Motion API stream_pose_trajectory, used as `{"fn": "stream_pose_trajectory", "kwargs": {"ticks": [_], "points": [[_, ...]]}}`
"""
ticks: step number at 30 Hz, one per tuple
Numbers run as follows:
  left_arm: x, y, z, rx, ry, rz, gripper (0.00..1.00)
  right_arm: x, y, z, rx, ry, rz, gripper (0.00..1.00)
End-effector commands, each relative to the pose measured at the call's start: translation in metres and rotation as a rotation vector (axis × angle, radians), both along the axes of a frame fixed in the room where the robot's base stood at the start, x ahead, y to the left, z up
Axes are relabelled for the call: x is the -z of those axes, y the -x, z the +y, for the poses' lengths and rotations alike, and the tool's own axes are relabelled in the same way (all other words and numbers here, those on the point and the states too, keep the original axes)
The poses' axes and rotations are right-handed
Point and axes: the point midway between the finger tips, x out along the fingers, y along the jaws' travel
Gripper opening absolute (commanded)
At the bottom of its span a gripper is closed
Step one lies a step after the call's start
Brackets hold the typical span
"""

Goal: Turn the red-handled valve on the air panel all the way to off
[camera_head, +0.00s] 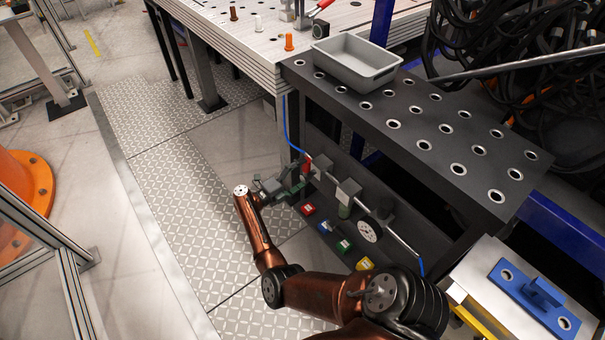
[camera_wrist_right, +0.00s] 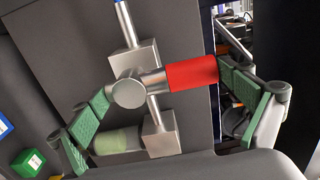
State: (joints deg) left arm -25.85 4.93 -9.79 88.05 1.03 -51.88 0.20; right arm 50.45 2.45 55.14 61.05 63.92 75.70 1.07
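The valve's red handle (camera_wrist_right: 192,73) points right from a round metal hub (camera_wrist_right: 128,92) in the right wrist view. In the head view, the red handle (camera_head: 308,162) shows small at the left end of the air panel (camera_head: 335,180), partly hidden by my gripper. My right gripper (camera_head: 293,186) is at the valve. In the wrist view its green-padded fingers are spread apart, with the hub and handle between them. The handle's outer end is close to the right-hand finger; I cannot tell whether they touch. My left gripper is not in view.
A metal pipe runs along the panel with a round gauge (camera_head: 368,231) and a filter bowl (camera_wrist_right: 118,140). Red, green, blue and yellow blocks sit below. The dark perforated bench (camera_head: 440,140) overhangs the panel and carries a grey tray (camera_head: 356,62).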

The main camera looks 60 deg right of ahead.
Motion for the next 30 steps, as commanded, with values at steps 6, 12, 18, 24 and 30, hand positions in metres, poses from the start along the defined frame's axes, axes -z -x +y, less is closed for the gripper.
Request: {"fn": "stream_pose_trajectory", "kwargs": {"ticks": [6,12,18,24,30], "points": [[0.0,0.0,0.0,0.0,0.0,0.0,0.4,0.0,0.0,0.001,0.001,0.0,-0.002,1.0],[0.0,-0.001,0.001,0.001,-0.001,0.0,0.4,0.001,-0.002,0.004,0.001,-0.001,-0.004,1.0],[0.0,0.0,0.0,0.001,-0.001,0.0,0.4,0.001,-0.011,0.032,-0.002,-0.001,-0.004,1.0],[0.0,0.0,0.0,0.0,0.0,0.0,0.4,0.001,-0.025,0.071,-0.001,-0.001,-0.003,1.0],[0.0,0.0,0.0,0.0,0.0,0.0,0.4,0.001,-0.036,0.101,0.0,0.0,-0.002,1.0]]}}
